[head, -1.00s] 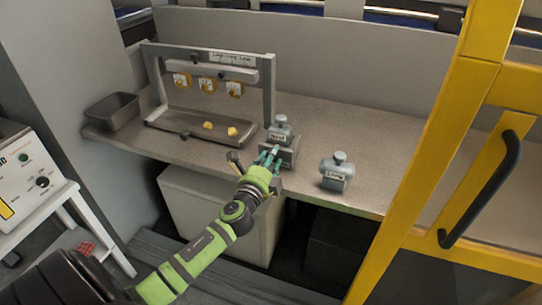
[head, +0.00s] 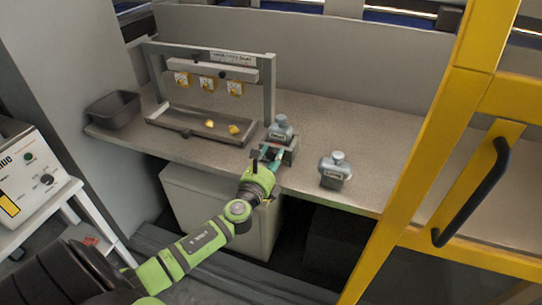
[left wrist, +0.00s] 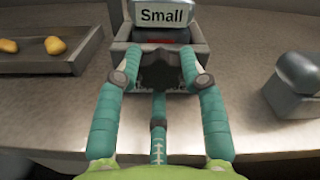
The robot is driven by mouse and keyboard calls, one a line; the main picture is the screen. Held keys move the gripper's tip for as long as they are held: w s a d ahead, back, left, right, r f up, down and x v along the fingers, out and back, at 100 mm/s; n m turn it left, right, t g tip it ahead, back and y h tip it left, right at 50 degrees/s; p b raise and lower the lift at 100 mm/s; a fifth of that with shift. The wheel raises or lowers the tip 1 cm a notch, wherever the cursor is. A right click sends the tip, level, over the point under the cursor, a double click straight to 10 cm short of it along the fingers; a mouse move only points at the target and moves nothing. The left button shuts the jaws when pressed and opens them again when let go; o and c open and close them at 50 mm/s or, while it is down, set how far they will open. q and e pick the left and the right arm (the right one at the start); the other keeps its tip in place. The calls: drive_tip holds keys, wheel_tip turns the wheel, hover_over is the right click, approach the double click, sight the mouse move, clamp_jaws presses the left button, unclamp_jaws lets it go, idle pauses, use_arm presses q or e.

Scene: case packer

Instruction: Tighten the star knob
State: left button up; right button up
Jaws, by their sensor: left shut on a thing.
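The dark star knob (left wrist: 160,72) is on the front of a grey holder (left wrist: 202,48) at the bench's front edge, seen in the left wrist view. A grey block labelled "Small" (left wrist: 162,14) sits in the holder; it also shows in the head view (head: 281,130). My left gripper (head: 268,157) is at the holder's front, its teal fingers closed around the knob from both sides, with a third finger below. The fingers hide part of the knob, and its turn angle cannot be told. My right gripper is in neither view.
A second grey block (head: 335,169) stands apart on the bench to the right. A rack (head: 269,95) with yellow tags and a tray (head: 165,125) with yellow pieces stands left. A dark bin (head: 114,109) is at the far left. A yellow frame (head: 430,150) rises at right.

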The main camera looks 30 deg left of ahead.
use_arm(q)
drive_tip(key=shift+w+a+r, duration=0.15)
drive_tip(key=shift+a+r, duration=0.05)
drive_tip(key=shift+r, duration=0.2)
drive_tip(key=o, duration=1.1)
drive_tip(key=shift+o, duration=0.2)
drive_tip(key=shift+f, duration=0.15)
drive_tip(key=shift+s+d+f, duration=0.2)
drive_tip(key=shift+s, duration=0.25)
drive_tip(key=v, duration=1.1)
drive_tip(key=shift+r, duration=0.15)
drive_tip(key=shift+s, duration=0.1)
